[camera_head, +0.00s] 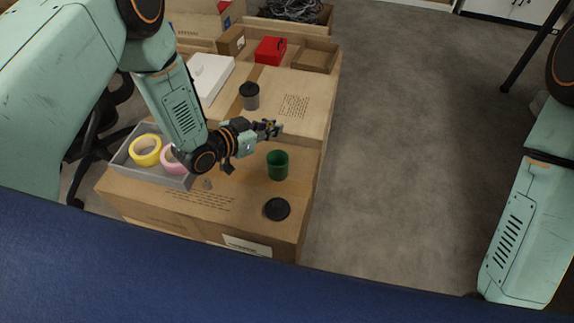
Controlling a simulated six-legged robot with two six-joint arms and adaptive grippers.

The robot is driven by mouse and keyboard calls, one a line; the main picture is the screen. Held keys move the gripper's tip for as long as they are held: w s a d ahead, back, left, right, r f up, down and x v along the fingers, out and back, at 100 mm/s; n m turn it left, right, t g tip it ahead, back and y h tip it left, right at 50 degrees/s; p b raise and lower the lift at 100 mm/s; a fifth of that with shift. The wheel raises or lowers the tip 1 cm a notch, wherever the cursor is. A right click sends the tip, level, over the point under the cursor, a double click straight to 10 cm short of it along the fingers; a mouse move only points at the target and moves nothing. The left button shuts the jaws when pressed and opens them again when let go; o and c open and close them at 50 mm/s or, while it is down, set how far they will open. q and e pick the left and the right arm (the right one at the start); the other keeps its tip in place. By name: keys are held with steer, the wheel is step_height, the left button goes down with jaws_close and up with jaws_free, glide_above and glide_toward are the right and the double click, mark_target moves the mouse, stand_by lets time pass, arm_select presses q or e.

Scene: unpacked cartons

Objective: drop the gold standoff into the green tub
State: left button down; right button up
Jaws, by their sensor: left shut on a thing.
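The green tub (278,166) stands upright and open on the near cardboard carton. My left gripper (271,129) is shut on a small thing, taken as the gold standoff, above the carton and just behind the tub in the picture. The standoff is too small and too covered by the fingers to make out clearly. My right gripper is out of view; only part of my right arm shows at the right edge.
A black round lid (277,209) lies in front of the tub. A grey tray (148,164) with yellow and pink tape rolls stands at left. A dark-lidded jar (250,96), a white box (211,77) and a red box (270,50) stand farther back. Floor at right is clear.

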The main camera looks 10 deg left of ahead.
arm_select(q)
steer(key=shift+a+f+b, duration=0.25)
steer(key=shift+f+b, duration=0.35)
steer(key=shift+f, duration=0.2)
step_height(320, 180, down, 5)
steer(key=b, duration=0.4)
steer(key=shift+d+r, duration=0.1)
steer(key=shift+r, duration=0.1)
steer(key=c, duration=1.3)
jaws_free()
steer(key=shift+o, duration=0.2)
steer(key=v, duration=1.2)
